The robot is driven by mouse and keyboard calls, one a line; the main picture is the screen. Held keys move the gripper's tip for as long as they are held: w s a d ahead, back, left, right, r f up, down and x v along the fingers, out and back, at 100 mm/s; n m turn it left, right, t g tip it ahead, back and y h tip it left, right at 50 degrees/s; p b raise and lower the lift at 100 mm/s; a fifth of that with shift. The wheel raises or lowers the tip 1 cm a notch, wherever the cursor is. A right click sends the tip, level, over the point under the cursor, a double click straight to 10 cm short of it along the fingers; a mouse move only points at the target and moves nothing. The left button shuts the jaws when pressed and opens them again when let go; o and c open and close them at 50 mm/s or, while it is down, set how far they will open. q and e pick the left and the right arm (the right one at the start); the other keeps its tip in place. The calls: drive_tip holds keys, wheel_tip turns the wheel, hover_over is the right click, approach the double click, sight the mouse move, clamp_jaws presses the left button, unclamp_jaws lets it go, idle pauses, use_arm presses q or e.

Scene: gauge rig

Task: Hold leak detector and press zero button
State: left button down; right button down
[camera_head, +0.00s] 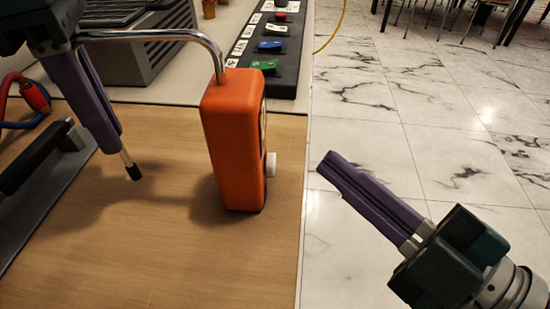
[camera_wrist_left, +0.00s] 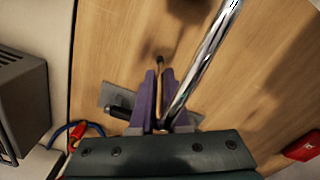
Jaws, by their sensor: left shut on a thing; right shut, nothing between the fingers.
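The leak detector (camera_head: 228,145) is an orange upright box in the head view, over the wooden board. A curved chrome tube rises from its top and runs left to my left gripper (camera_head: 120,145). A white round button (camera_head: 270,164) sits on its right side. The left gripper (camera_wrist_left: 158,85) is shut; a thin black-tipped rod shows between its fingers, beside the chrome tube (camera_wrist_left: 205,70). How rod and tube join is hidden by the gripper. My right gripper (camera_head: 328,163) is shut and empty, right of the button and apart from it.
A dark rack (camera_head: 292,60) with blue and green pieces stands behind the detector. A grey ridged box (camera_head: 150,50) is at the back left. A dark plate (camera_head: 45,195) lies at left, near red and blue hoses. Right of the board is open marble floor.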

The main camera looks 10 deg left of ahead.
drive_tip(key=shift+w+d, duration=0.15)
drive_tip(key=shift+d, duration=1.15)
use_arm(q)
drive_tip(key=c, duration=0.8)
unclamp_jaws()
